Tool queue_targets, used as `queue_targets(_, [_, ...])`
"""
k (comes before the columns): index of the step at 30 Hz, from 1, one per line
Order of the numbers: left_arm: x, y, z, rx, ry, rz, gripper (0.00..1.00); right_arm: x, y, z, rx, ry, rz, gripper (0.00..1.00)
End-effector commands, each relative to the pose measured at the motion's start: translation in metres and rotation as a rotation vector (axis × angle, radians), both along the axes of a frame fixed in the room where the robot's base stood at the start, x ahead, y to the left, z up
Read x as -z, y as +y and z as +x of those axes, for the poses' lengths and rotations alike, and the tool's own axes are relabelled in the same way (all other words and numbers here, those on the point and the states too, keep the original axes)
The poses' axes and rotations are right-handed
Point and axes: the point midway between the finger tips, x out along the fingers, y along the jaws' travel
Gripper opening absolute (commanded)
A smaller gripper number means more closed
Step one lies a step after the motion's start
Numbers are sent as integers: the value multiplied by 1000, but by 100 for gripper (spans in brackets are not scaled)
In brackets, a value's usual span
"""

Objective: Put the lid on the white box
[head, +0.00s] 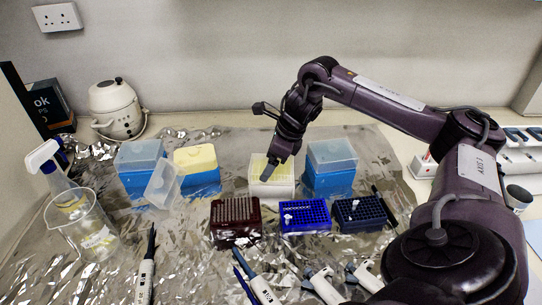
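The white box (271,189) stands in the middle of the foil, between two blue boxes, with a pale yellow top surface. A clear, frosted lid (162,185) leans tilted near the left blue boxes; I cannot tell which box it belongs to. My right gripper (267,172) comes in from the right and hangs over the white box, hiding part of its top. Its fingers overlap in this view, so I cannot tell whether they are open, shut or touching the box. I see nothing clearly held in it. My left gripper is not in view.
Blue boxes (204,184) stand left and right, two with clear covers (332,152). Dark red (235,232), blue (305,229) and navy (362,226) racks stand in front. A beaker (88,240) and spray bottle (66,193) stand left. Several pipettes (262,288) lie at the front.

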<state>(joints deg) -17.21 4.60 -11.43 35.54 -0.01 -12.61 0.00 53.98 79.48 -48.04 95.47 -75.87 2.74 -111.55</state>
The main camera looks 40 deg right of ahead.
Motion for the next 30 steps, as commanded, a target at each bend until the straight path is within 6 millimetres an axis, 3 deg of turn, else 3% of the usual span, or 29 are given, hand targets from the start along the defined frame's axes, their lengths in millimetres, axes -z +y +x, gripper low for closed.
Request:
queue_targets(12, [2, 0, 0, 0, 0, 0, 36, 11, 0, -4, 0, 18, -1, 54])
queue_targets(13, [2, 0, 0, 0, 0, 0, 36, 11, 0, -4, 0, 18, -1, 82])
queue_targets(17, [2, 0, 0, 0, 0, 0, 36, 11, 0, -4, 0, 17, 0, 99])
queue_targets(25, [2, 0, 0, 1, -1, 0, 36, 6, -1, -2, 0, 8, 0, 100])
queue_targets(30, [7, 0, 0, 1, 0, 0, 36, -14, -7, -8, 2, 5, 0, 100])
